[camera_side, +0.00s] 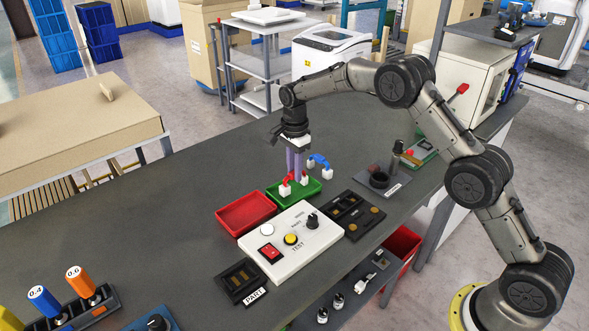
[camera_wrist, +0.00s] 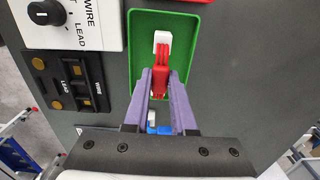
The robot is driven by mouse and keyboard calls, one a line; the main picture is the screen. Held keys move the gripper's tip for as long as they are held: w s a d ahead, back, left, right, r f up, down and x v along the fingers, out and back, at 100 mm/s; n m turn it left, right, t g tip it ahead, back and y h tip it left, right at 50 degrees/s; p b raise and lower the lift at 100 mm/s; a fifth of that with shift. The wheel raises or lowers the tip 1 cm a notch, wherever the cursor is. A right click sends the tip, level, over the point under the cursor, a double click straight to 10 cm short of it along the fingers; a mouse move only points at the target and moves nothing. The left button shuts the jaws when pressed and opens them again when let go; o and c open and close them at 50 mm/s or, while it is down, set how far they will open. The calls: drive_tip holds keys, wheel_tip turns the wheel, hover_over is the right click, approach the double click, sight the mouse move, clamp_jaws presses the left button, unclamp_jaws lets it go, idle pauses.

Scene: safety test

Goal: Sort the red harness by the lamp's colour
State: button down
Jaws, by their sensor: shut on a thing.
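The red harness (camera_side: 287,179) has white end connectors and is between the purple fingers of my gripper (camera_side: 296,172). In the wrist view the gripper (camera_wrist: 160,78) is shut on the red harness (camera_wrist: 161,80), over the green tray (camera_wrist: 146,28). The green tray (camera_side: 283,201) lies behind the white test box (camera_side: 292,257); I cannot tell whether the harness touches its floor. The red tray (camera_side: 246,212) is empty, left of the green one. On the box, a round white dome (camera_side: 267,229) and a yellow round piece (camera_side: 291,239) show; which is the lamp is unclear.
A blue harness (camera_side: 318,161) lies on the bench (camera_side: 170,215) behind the green tray. A black slotted block (camera_side: 354,214) stands right of the box, and a PART block (camera_side: 241,280) at its front left. The bench's left is mostly clear.

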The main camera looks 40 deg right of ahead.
drive_tip(key=shift+f, duration=0.4)
drive_tip(key=c, duration=0.7)
unclamp_jaws()
drive_tip(key=shift+o, duration=0.2)
drive_tip(key=shift+r, duration=3.45)
drive_tip(key=shift+r, duration=0.1)
